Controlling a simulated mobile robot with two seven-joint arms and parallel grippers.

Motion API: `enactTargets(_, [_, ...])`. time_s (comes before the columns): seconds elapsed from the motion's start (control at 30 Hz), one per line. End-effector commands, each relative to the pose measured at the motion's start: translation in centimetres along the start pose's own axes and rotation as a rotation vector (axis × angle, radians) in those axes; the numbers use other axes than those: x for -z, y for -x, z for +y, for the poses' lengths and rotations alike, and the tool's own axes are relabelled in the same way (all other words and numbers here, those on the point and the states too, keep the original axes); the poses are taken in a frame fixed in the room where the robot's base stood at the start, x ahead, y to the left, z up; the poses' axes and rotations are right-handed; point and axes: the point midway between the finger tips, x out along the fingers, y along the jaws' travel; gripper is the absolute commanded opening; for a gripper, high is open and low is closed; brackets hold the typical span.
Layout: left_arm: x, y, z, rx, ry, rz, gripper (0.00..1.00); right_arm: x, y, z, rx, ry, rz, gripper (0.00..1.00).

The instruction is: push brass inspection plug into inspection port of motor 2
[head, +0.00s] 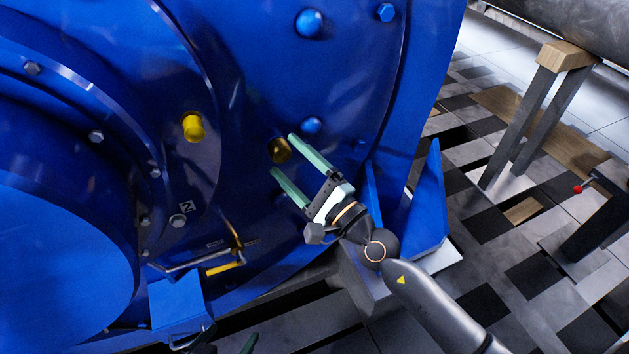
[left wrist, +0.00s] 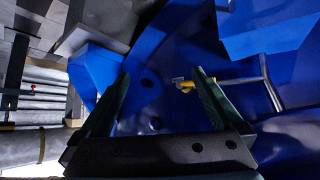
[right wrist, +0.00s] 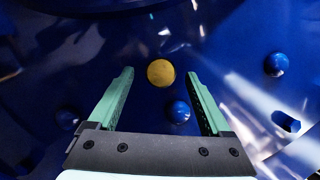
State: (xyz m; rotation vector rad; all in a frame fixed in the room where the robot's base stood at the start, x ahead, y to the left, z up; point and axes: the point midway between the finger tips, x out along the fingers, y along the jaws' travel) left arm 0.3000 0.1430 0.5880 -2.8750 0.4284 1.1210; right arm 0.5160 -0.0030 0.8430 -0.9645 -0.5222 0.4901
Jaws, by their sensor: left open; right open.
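In the right wrist view the plug (right wrist: 160,72) is a full disc between the fingertips (right wrist: 160,74), apart from both. My left gripper (left wrist: 160,72) is open and empty, low by the motor's base; only a fingertip (head: 250,343) shows in the head view.
A yellow cap (head: 193,127) protrudes from the motor left of the plug. Blue bolt heads (head: 309,23) surround the area. A bar with a yellow part (head: 225,267) lies at the lower motor. A trestle (head: 535,105) holds a grey cylinder at right, over a checkered floor.

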Motion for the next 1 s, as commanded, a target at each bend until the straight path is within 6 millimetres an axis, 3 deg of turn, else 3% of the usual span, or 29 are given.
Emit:
enactTargets(0.17, [0.3, -0.2, -0.2, 0.006, -0.009, 0.024, 1.0, 0.1, 4.0, 0.2, -0.005, 0.0, 0.0, 0.83])
enactTargets(0.23, [3.0, 0.1, -0.7, 0.017, -0.036, 0.116, 1.0, 0.1, 5.6, 0.3, -0.005, 0.002, 0.001, 0.83])
enactTargets(0.43, [7.5, 0.8, -1.2, 0.033, -0.083, 0.289, 1.0, 0.0, 9.0, 0.2, -0.002, 0.0, -0.001, 0.83])
enactTargets(0.7, [11.0, 1.9, -1.3, 0.044, -0.122, 0.425, 1.0, 0.0, 11.0, 0.0, 0.001, 0.0, -0.001, 0.83])
enactTargets(1.0, [11.5, 2.2, -1.3, 0.045, -0.127, 0.444, 1.0, -0.1, 11.2, -0.1, 0.002, -0.001, -0.001, 0.83])
